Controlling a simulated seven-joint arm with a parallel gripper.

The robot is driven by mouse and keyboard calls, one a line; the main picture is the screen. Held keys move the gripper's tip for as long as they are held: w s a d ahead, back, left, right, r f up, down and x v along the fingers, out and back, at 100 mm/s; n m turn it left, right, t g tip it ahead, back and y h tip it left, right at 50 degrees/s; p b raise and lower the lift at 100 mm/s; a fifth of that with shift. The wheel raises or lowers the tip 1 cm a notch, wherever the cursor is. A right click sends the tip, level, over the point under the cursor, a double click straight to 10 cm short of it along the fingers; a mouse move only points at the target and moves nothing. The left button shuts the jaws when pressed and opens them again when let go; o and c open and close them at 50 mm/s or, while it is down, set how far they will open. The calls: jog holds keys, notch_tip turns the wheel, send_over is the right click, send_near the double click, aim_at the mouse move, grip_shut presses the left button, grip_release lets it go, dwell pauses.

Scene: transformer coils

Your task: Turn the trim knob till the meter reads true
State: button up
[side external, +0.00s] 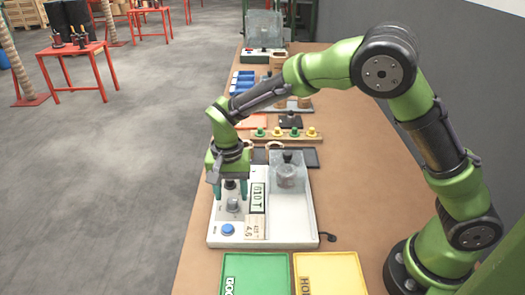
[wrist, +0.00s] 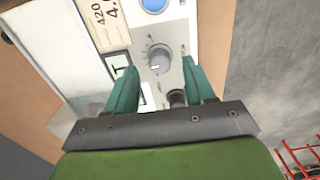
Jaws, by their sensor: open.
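The trim knob (wrist: 159,57) is a grey round dial with scale marks around it. It shows small in the side view (side external: 235,206), on the white tester (side external: 290,238). My gripper (side external: 230,194) is open above the tester panel, pointing down. In the wrist view its teal fingers (wrist: 157,72) stand apart, one on each side of the knob's near side, with no contact visible. The meter display (side external: 257,197) appears to read 010 T; any decimal point is too small to tell. It is mostly hidden behind a finger in the wrist view.
A wooden tag (side external: 255,228) with figures lies beside a blue button (side external: 228,230). A dark knob (wrist: 178,97) sits partly under my gripper. A clear-walled chamber (side external: 290,175) stands at right on the tester. Green (side external: 255,275) and yellow (side external: 330,275) trays lie in front.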

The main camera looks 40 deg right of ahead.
aim_at(232, 204)
jog(key=shift+f, duration=1.3)
jog(key=shift+c, duration=0.5)
grip_shut()
